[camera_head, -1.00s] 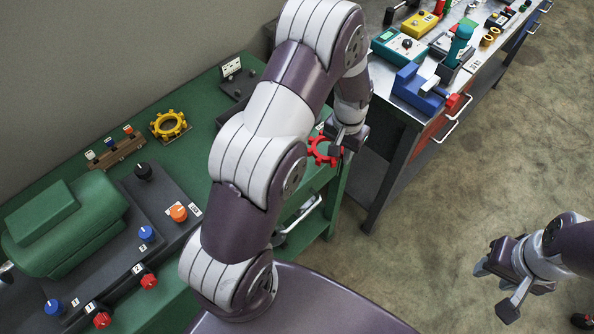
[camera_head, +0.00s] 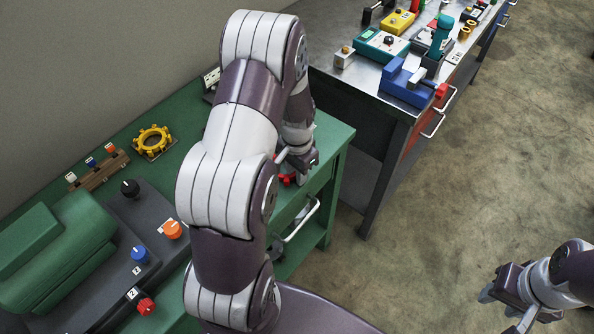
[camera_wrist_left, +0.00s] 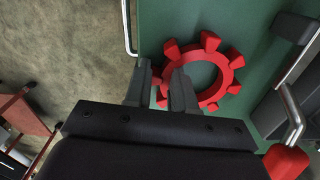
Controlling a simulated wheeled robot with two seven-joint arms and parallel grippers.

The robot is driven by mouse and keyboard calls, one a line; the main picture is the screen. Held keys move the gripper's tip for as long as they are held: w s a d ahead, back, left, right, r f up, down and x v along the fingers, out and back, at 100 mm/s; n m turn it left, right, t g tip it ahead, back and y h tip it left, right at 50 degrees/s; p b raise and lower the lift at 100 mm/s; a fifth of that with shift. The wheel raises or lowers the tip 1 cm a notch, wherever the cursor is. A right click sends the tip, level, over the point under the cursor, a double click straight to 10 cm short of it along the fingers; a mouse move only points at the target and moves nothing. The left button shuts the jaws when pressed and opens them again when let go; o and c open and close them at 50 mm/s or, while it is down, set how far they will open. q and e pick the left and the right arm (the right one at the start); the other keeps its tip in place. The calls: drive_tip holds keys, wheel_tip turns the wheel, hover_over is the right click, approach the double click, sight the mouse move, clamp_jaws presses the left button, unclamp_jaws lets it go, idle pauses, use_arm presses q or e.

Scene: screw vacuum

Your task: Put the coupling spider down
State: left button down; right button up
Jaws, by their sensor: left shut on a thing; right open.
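The red coupling spider (camera_wrist_left: 228,76) is a toothed ring, seen flat against the green bench top in the left wrist view. One of its lobes is between the fingers of my left gripper (camera_wrist_left: 161,92), which is shut on it. In the head view the spider (camera_head: 286,180) shows as a small red patch under my left gripper (camera_head: 298,163), mostly hidden by my arm. It is over the right end of the green bench (camera_head: 325,140). I cannot tell whether it touches the top. My right gripper (camera_head: 503,308) is open and empty over the floor.
A yellow toothed ring (camera_head: 153,142) lies on a plate farther left on the bench. A rack with small knobs (camera_head: 98,170), a green machine (camera_head: 55,245) and a control panel (camera_head: 150,225) stand at left. A metal-topped workbench (camera_head: 335,30) with tools stands behind.

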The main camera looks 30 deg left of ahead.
use_arm(q)
drive_tip(key=shift+s, duration=0.1)
drive_tip(key=shift+f, duration=0.15)
drive_tip(key=c, duration=0.9)
unclamp_jaws()
wheel_tip(320, 180, up, 12)
drive_tip(key=s+d, duration=0.3)
drive_tip(key=d, duration=0.1)
drive_tip(key=s+d+n+t, duration=0.1)
drive_tip(key=s+d, duration=0.2)
drive_tip(key=d, duration=0.1)
drive_tip(key=s+d+n, duration=0.1)
drive_tip(key=s+d, duration=0.2)
drive_tip(key=d, duration=0.1)
drive_tip(key=shift+s+p, duration=0.3)
drive_tip(key=shift+s, duration=0.05)
